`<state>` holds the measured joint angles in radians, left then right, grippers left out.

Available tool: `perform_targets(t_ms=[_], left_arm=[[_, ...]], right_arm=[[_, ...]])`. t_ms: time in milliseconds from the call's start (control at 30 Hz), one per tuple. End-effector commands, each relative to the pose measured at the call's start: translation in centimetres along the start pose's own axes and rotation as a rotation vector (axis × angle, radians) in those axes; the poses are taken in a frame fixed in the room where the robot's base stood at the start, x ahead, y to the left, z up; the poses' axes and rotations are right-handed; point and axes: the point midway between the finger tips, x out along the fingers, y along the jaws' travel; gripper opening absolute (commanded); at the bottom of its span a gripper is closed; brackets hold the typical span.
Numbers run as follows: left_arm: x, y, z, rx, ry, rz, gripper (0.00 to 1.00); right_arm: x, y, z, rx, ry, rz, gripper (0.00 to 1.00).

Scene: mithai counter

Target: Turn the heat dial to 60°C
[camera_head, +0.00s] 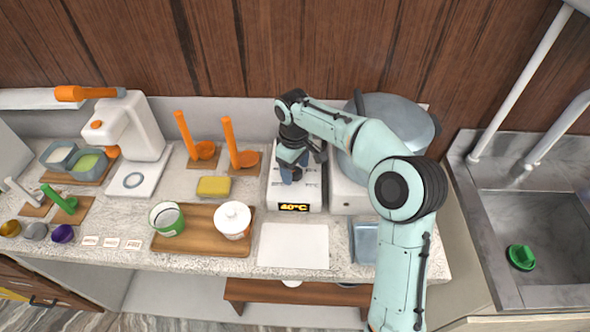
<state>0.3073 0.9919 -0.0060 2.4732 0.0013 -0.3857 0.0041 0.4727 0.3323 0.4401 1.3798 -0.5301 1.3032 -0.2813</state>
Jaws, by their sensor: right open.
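The heat unit (308,199) is a white box on the counter, left of the large grey pot. Its front display (294,207) reads 40°C in orange. My right gripper (291,178) is above the top of this unit, pointing down, its jaws apart. The dial is not clearly visible; the gripper and wrist cover the part of the unit's top below them. I cannot tell whether the fingers touch anything. My left gripper is not in the view.
A large grey pot (400,112) stands behind my right arm. A white board (293,246) lies in front of the unit.

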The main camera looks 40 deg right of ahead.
Motion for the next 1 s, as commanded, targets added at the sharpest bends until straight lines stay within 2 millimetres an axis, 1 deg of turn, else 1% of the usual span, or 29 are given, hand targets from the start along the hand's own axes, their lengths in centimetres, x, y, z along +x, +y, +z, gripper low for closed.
perform_targets(t_ms=[100, 333, 367, 400, 467, 500, 533, 767, 1000], left_arm=[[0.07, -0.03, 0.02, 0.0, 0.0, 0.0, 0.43], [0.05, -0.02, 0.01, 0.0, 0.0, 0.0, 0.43], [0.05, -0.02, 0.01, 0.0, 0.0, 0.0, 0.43], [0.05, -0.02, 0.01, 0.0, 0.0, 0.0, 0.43], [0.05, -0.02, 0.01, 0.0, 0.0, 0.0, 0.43], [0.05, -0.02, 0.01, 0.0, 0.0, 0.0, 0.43], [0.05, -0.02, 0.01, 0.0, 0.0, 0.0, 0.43], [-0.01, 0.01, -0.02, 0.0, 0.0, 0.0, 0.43], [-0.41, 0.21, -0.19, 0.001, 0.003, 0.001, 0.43]], right_arm=[[0.44, 0.01, 0.0, 0.0, 0.0, 0.0, 0.67], [0.44, 0.0, -0.02, 0.0, 0.001, 0.0, 0.67], [0.43, 0.0, -0.02, 0.0, 0.001, 0.0, 0.61], [0.43, -0.01, -0.02, 0.0, 0.001, 0.0, 0.48], [0.43, 0.0, -0.02, 0.0, 0.001, 0.0, 0.28], [0.42, 0.0, -0.02, 0.0, 0.001, 0.0, 0.15], [0.42, 0.0, -0.02, 0.0, 0.001, 0.0, 0.11], [0.39, -0.01, -0.04, 0.01, 0.0, 0.0, 0.11], [0.33, -0.03, -0.07, 0.098, -0.003, 0.0, 0.11]])
